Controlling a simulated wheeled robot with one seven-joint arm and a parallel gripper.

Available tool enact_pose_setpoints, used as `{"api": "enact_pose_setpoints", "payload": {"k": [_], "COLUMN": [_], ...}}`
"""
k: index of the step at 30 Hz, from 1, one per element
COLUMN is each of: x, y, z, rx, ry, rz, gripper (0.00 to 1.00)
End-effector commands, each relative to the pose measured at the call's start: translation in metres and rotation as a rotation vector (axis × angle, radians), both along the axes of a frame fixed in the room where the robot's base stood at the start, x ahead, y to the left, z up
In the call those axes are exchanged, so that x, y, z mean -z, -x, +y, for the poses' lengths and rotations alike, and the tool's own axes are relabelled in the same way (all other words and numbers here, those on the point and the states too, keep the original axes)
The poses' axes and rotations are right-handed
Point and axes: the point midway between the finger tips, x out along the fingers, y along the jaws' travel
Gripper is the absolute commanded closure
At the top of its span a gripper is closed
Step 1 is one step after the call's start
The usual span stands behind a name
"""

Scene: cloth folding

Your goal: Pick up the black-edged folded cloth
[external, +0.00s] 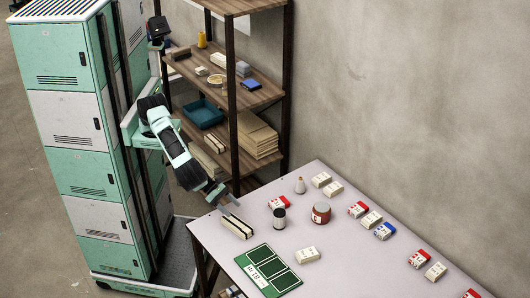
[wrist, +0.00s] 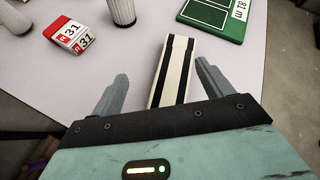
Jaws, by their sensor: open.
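The black-edged folded cloth (external: 237,226) lies on the table near its left corner, a cream strip with dark edges. In the wrist view the cloth (wrist: 172,72) runs lengthwise away from my gripper (wrist: 165,85). The two fingers are apart, one to each side of its near end, and nothing is held. In the external view my gripper (external: 222,194) is beside the cloth, at its upper left, above the table edge. The near end of the cloth is partly hidden by the gripper body in the wrist view.
A green board (external: 267,271) lies in front of the cloth on the table (external: 340,235). Several small boxes, such as a red-and-white one (external: 278,203), and a red jar (external: 321,213) are farther off. A wooden shelf (external: 250,95) stands behind.

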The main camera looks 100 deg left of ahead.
Motion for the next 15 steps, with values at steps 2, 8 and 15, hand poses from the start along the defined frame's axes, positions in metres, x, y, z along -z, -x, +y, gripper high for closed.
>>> {"api": "enact_pose_setpoints", "payload": {"k": [2,8,15], "x": [0.006,0.01,0.018], "y": [0.013,0.027,0.012], "z": [0.001,0.0,-0.011], "rx": [0.136,0.306,0.32], "ry": [-0.081,-0.171,-0.176], "rz": [-0.059,-0.153,-0.164], "gripper": [0.21,0.21,0.21]}}
